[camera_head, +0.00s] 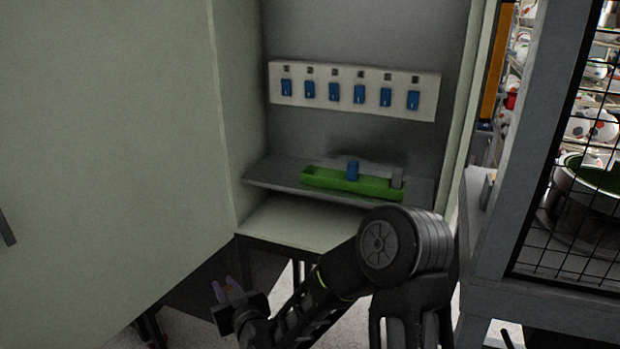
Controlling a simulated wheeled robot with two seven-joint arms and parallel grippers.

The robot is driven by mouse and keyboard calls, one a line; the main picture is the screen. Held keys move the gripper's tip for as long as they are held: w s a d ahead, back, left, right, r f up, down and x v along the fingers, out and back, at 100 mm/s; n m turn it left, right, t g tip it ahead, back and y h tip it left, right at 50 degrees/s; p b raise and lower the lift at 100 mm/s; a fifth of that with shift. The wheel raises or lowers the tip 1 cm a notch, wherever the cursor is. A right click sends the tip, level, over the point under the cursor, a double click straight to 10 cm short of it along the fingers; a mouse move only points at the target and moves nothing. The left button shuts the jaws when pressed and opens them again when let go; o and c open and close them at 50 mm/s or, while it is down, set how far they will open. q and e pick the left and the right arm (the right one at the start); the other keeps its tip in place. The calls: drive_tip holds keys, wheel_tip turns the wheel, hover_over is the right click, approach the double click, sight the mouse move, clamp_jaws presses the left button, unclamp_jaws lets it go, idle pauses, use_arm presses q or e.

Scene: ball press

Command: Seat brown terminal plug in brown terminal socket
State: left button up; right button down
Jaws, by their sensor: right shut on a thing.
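My right gripper (228,287) is low in front of the open cabinet, left of its lower shelf. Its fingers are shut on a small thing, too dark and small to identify. A pale strip (352,104) on the cabinet's back wall carries a row of several blue pieces (359,94) with small dark squares above them. I cannot tell which, if any, is the brown terminal socket. No clearly brown plug shows. My left gripper is out of view.
The cabinet's large pale door (110,130) stands at the left. A grey ledge (275,176) carries the tray, with a bare pale shelf (300,222) below. A grey frame with black mesh (570,200) stands at the right. Bins of balls show behind it.

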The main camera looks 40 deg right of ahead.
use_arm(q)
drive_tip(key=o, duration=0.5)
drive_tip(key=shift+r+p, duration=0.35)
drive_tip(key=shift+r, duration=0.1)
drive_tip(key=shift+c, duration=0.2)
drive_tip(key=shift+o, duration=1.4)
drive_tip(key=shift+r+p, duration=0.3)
use_arm(e)
drive_tip(key=w+d+r+m+g+h, duration=0.1)
drive_tip(key=d+r+m+h, duration=0.3)
drive_tip(key=r, duration=0.5)
drive_tip(key=d+r+m+g+h, duration=0.1)
drive_tip(key=d+r+m+h, duration=0.1)
drive_tip(key=d+r+h, duration=0.5)
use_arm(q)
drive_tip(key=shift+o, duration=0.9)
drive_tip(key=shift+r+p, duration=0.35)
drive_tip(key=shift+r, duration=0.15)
use_arm(e)
drive_tip(key=s+d+r+m+g+h, duration=0.1)
drive_tip(key=s+d+r+m+g, duration=0.1)
drive_tip(key=s+r+m+g, duration=0.2)
drive_tip(key=s+r, duration=0.3)
drive_tip(key=r, duration=0.4)
drive_tip(key=shift+s+d+g, duration=0.15)
drive_tip(key=shift+g, duration=0.15)
